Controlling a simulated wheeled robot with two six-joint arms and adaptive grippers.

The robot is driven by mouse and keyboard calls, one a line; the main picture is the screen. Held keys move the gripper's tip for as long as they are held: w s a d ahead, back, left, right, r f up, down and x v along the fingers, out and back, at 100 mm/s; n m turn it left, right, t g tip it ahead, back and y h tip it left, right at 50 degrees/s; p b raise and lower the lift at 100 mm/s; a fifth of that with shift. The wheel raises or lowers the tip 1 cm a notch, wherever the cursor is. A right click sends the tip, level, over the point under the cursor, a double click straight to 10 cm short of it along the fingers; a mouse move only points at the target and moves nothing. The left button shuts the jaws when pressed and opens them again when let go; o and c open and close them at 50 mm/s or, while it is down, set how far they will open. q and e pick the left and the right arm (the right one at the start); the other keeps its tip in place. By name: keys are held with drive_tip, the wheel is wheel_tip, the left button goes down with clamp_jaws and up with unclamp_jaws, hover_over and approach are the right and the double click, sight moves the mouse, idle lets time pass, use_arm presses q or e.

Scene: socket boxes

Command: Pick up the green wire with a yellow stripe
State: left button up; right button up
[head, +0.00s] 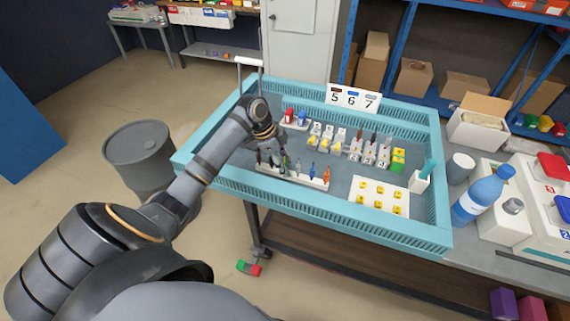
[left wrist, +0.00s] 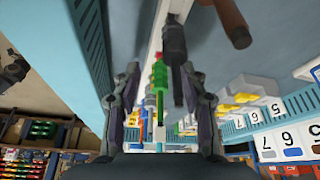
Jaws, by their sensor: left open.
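The green wire with a yellow stripe (left wrist: 159,76) shows in the left wrist view as a green and yellow-green piece between my left gripper's fingers, a little beyond the tips' line. Next to it is a dark grey wire piece (left wrist: 175,45). In the head view the wires stand in a white rack (head: 305,181) in the blue tray, with the green one partly hidden by my gripper. My left gripper (left wrist: 163,103) is open around the space by the green wire; whether it touches the wire, I cannot tell. It also shows over the rack in the head view (head: 273,160). My right gripper is out of view.
A brown wire piece (left wrist: 236,28) stands to the right in the left wrist view. The blue tray (head: 330,222) also holds several socket parts and a white board (head: 368,205) with yellow pieces. A number sign (head: 354,98) stands at the back. A blue bottle (head: 484,195) is outside it.

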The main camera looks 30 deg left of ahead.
use_arm(q)
clamp_jaws()
idle(0.4)
